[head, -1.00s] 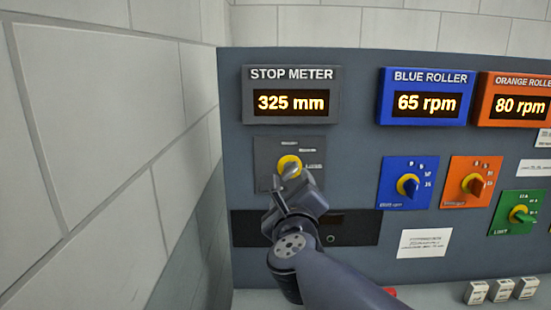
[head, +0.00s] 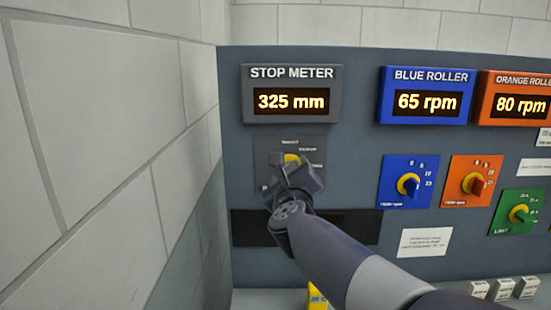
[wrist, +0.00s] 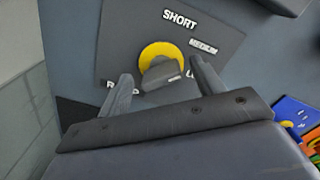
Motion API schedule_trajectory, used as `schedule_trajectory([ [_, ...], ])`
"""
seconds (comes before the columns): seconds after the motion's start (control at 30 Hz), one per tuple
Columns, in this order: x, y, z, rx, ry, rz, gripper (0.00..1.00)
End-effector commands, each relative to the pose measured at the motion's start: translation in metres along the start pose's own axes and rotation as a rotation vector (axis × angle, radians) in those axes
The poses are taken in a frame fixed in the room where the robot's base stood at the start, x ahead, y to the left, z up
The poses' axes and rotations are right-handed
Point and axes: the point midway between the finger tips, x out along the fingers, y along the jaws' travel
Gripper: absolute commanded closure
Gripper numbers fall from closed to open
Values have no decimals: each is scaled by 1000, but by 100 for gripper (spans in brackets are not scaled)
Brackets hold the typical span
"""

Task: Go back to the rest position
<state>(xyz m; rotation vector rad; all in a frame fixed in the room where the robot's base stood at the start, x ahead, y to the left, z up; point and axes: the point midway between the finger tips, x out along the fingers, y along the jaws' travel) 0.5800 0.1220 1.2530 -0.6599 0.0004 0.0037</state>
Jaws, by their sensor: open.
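My gripper (wrist: 161,67) is open, with one finger on each side of the grey selector knob (wrist: 160,72) on its yellow disc. Whether a finger touches the knob, I cannot tell. The dark plate around it reads SHORT and MEDIUM, and other labels are partly hidden by my fingers. In the head view my gripper (head: 284,172) covers most of the knob, and the yellow disc (head: 292,159) shows above it. The stop meter (head: 292,101) above reads 325 mm.
A grey brick wall (head: 90,150) stands close on the left. To the right are the blue knob (head: 408,184), orange knob (head: 473,183) and green knob (head: 520,214). A yellow block (head: 317,297) and several small white blocks sit on the ledge below.

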Motion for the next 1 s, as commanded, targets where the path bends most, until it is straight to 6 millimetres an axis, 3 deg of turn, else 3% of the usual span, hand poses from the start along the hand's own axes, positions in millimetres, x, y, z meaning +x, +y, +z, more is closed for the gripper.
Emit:
schedule_trajectory([
  [0.7, -1, -3, -1, 660, -1, 0, 36],
  [1.0, -49, -3, 1, 664, -4, 2, 36],
])
